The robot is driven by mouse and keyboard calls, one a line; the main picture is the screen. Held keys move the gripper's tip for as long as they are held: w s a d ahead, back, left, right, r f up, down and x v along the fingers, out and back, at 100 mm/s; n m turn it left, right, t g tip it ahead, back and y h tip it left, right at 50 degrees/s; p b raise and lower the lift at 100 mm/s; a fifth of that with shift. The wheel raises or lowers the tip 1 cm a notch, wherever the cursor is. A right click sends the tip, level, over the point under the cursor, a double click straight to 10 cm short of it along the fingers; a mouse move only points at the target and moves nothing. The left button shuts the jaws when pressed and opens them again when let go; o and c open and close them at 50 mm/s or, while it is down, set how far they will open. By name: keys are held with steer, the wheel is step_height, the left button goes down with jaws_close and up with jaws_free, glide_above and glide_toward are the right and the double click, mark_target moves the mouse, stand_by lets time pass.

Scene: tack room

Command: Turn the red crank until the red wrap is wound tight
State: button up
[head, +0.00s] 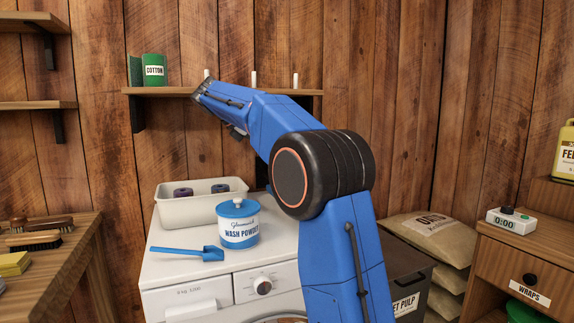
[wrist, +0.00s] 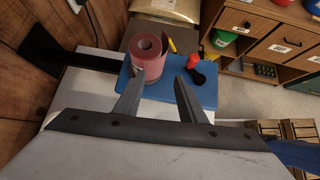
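In the wrist view, a roll of dull red wrap (wrist: 144,60) stands on a blue board (wrist: 203,94) beyond my fingers. A red knob (wrist: 193,61), which looks like the crank's handle, is to the right of the roll, with a black part (wrist: 207,73) beside it. My gripper (wrist: 159,77) is open, with its two fingers apart and nothing seen between them. The fingertips appear in front of the roll and board; I cannot tell the distance. In the head view, my arm's end is high in front of the shelf, and the wrap and crank do not show.
A washer top holds a cream tub (head: 200,209), a wash powder jar (head: 238,224) and a blue scoop (head: 188,253). A wall shelf (head: 175,90) is behind my arm. A wooden cabinet (head: 535,265) with a timer (head: 511,221) and stacked sacks (head: 432,238) are at right.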

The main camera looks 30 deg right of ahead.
steer(key=s+a+f+m+t+y, duration=0.1)
steer(key=s+a+f+m+y, duration=0.3)
steer(key=s+f, duration=0.6)
steer(key=s+a+f+m+t+y, duration=0.2)
steer(key=s+a+f+m, duration=0.3)
steer(key=s, duration=0.9)
steer(key=s+a+f+m+t+y, duration=0.1)
steer(key=s+a+f+m+y, duration=0.4)
steer(key=s+f, duration=0.6)
steer(key=w+d+r+n+y, duration=0.1)
steer(key=w+d+r, duration=0.55)
steer(key=r, duration=0.25)
steer(key=w+d+r+y, duration=0.1)
steer(key=w+d+r, duration=0.4)
steer(key=w+r, duration=0.3)
steer(key=w+d+r+n+t+y, duration=0.15)
steer(key=d+r, duration=0.25)
steer(key=d, duration=0.4)
steer(key=w+d+r+n+y, duration=0.1)
steer(key=d+r+n, duration=0.25)
steer(key=d, duration=0.35)
steer(key=w+d+r+n+t+y, duration=0.1)
steer(key=w+d+r+n, duration=0.1)
steer(key=d+r, duration=0.45)
steer(key=shift+g, duration=0.25)
steer(key=x, duration=0.5)
steer(key=d+f+x, duration=0.1)
steer(key=x, duration=1.1)
steer(key=shift+d+f, duration=0.3)
steer(key=shift+d, duration=0.05)
